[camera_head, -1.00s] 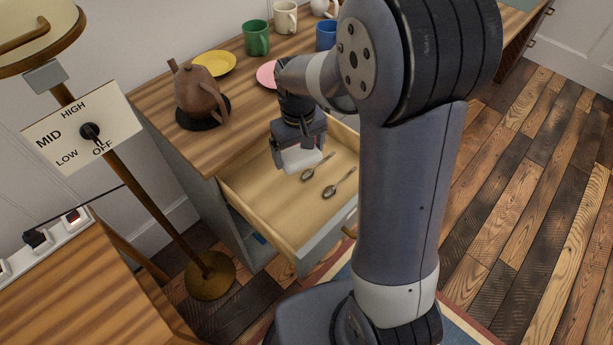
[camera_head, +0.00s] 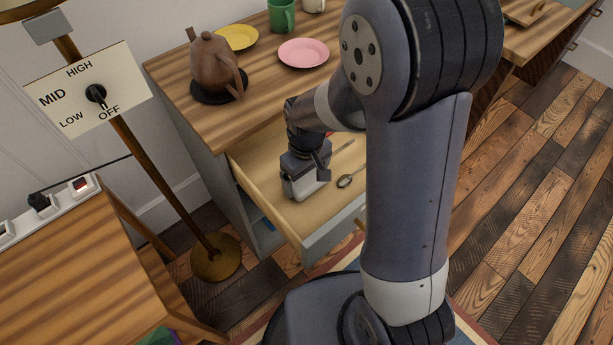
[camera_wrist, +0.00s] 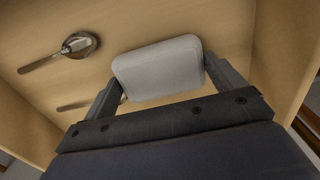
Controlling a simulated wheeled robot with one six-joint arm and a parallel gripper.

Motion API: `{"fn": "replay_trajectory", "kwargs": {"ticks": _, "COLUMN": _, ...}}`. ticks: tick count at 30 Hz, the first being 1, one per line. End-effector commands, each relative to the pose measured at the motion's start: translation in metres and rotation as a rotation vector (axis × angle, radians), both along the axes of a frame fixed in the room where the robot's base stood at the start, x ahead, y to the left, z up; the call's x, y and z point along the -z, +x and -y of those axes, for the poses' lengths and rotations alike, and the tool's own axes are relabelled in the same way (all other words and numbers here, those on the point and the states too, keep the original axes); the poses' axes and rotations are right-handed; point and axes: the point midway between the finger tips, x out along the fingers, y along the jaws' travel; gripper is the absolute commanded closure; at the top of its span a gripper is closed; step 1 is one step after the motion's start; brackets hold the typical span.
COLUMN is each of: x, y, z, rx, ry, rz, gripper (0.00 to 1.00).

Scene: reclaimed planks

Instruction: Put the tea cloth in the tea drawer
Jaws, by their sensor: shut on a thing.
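The tea cloth, a folded pale grey-white bundle (camera_wrist: 160,70), is held between the two fingers of my gripper (camera_wrist: 165,85) in the wrist view. In the head view my gripper (camera_head: 305,180) is inside the open drawer (camera_head: 262,198), with the cloth (camera_head: 309,183) at its front. The cloth is low over the drawer floor; I cannot tell whether it touches it. A spoon (camera_wrist: 75,46) lies on the drawer floor beside the cloth, and it also shows in the head view (camera_head: 346,181). A second spoon (camera_wrist: 80,103) is partly hidden behind a finger.
A teapot (camera_head: 213,66) on a black mat, a yellow plate (camera_head: 237,37), a pink plate (camera_head: 303,52) and a green mug (camera_head: 282,16) stand on the counter above. A brass lamp stand (camera_head: 165,180) with a dial sign (camera_head: 88,94) stands left. The drawer's front left floor is clear.

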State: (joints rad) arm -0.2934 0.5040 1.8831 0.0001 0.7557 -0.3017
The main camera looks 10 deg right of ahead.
Motion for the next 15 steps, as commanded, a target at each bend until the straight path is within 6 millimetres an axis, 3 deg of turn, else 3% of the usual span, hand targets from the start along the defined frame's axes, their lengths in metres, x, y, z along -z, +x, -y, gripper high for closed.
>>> {"fn": "replay_trajectory", "kwargs": {"ticks": 11, "x": 0.006, "y": 0.0004, "z": -0.0001, "rx": 0.0, "ry": 0.0, "rz": 0.002, "gripper": 0.31}}
{"fn": "replay_trajectory", "kwargs": {"ticks": 12, "x": 0.0044, "y": 0.0004, "z": -0.0001, "rx": 0.0, "ry": 0.0, "rz": 0.002, "gripper": 0.07}}
{"fn": "replay_trajectory", "kwargs": {"ticks": 15, "x": 0.0042, "y": 0.0004, "z": -0.0001, "rx": 0.0, "ry": 0.0, "rz": 0.002, "gripper": 0.0}}
